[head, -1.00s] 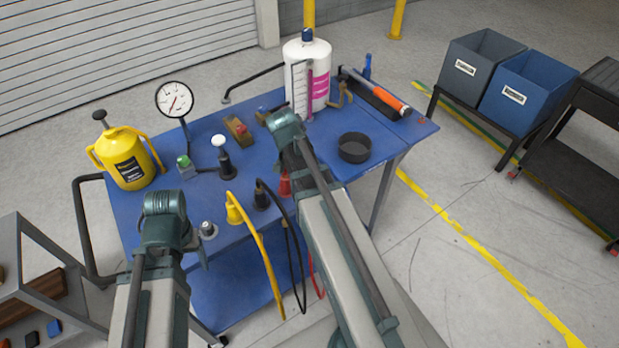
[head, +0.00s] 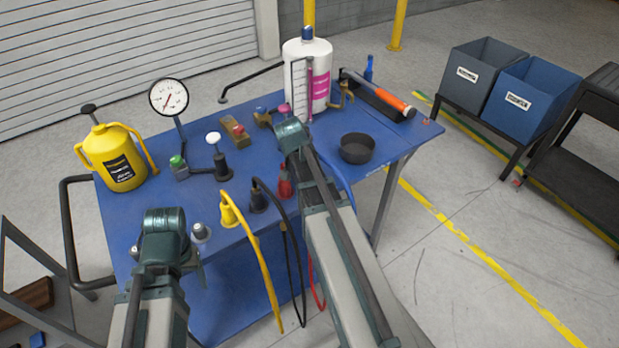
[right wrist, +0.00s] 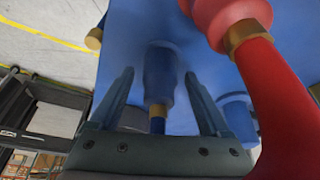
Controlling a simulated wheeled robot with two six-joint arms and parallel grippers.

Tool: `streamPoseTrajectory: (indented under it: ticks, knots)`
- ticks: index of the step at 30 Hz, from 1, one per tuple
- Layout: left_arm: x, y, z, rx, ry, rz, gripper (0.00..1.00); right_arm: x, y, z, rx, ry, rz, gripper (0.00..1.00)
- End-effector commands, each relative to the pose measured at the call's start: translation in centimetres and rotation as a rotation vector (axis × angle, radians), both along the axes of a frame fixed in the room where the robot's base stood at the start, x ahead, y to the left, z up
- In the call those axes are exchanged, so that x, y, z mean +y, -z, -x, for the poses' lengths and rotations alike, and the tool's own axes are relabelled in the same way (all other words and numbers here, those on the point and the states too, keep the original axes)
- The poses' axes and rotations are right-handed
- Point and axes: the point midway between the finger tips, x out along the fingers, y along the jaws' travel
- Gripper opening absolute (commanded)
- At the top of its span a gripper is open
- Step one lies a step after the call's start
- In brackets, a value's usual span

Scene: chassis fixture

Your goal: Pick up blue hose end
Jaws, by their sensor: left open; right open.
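The blue hose end (right wrist: 160,75), with a gold collar, lies between the spread fingers of my right gripper (right wrist: 163,88) in the right wrist view. The fingers stand apart on either side of it, and no contact shows. In the head view, a curved blue hose (head: 337,174) shows just right of my right forearm, which hides the right gripper. My left gripper (head: 200,268), partly hidden by its wrist, is at the table's front left, away from the blue hose.
A red hose end (right wrist: 228,18) is close on the right in the right wrist view. Yellow (head: 230,211) and black (head: 258,199) hose ends stand along the blue table's front edge (head: 215,241). A black bowl (head: 357,148) is behind the blue hose.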

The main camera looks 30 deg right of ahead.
Motion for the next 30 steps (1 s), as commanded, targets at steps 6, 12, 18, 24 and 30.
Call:
streamPoseTrajectory:
  ticks: [6, 12, 18, 24, 30]
  knots:
    - [0.00, 0.02, 0.00, 0.000, 0.000, 0.000, 0.70, -0.05, 0.02, -0.02, 0.000, 0.000, 0.000, 0.80]
    - [0.00, 0.02, 0.00, 0.000, 0.000, 0.000, 0.70, -0.04, 0.02, -0.01, 0.000, 0.000, 0.000, 0.46]
    - [0.00, 0.02, 0.00, 0.000, 0.000, 0.000, 0.70, -0.03, 0.02, 0.00, 0.000, 0.000, 0.000, 0.10]
    - [0.00, 0.02, 0.00, 0.000, 0.000, 0.000, 0.70, -0.03, 0.02, 0.00, 0.000, 0.000, 0.000, 0.00]
    - [0.00, 0.02, 0.00, 0.000, 0.000, 0.000, 0.70, -0.04, 0.02, -0.01, 0.000, 0.000, 0.000, 0.00]
